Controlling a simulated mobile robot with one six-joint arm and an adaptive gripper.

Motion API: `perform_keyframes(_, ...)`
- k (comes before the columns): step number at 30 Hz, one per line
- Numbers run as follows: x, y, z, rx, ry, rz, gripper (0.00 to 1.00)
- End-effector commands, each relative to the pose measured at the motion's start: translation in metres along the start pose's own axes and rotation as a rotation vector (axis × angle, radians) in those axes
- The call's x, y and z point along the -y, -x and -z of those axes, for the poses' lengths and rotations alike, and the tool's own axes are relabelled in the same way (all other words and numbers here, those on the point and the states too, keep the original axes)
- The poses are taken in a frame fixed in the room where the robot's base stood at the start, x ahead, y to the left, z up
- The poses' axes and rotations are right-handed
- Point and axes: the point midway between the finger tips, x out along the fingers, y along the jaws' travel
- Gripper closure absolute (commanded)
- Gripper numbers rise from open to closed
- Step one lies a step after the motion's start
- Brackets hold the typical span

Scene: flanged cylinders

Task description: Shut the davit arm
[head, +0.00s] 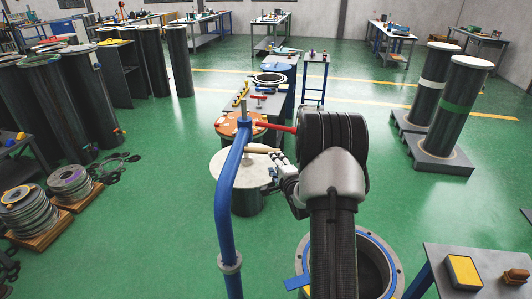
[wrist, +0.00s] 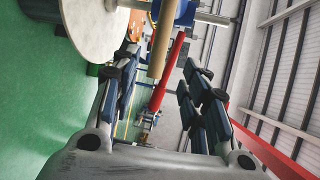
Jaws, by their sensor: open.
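The blue davit post (head: 224,210) rises in the left middle of the head view and bends at its top. A red bar (head: 276,128) reaches right from near the post's top. A tan wooden handle (head: 262,150) sticks out below it. My gripper (head: 279,162) is open beside the handle's right end. In the wrist view the tan handle (wrist: 161,45) and the red bar (wrist: 172,75) show between the spread fingers of my gripper (wrist: 160,78). I cannot tell whether a finger touches the handle. My forearm hides part of the scene.
A white-topped cylinder (head: 228,168) stands below the handle, with an orange flange (head: 240,122) behind. An open blue-rimmed cylinder (head: 393,258) is at the lower right, near a small table (head: 440,255). Dark cylinders (head: 55,110) crowd the left.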

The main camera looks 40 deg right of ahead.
Motion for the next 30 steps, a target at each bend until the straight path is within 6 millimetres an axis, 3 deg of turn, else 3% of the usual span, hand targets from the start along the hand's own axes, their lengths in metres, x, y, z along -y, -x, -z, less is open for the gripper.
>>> perform_keyframes(9,-0.002,-0.071,-0.001,0.002,0.002,0.001,0.59)
perform_keyframes(15,-0.001,-0.102,-0.001,0.001,0.002,0.001,0.59)
perform_keyframes(21,0.000,-0.117,-0.001,0.000,0.001,-0.001,0.59)
perform_keyframes(30,0.000,-0.119,-0.001,0.000,0.001,-0.001,0.59)
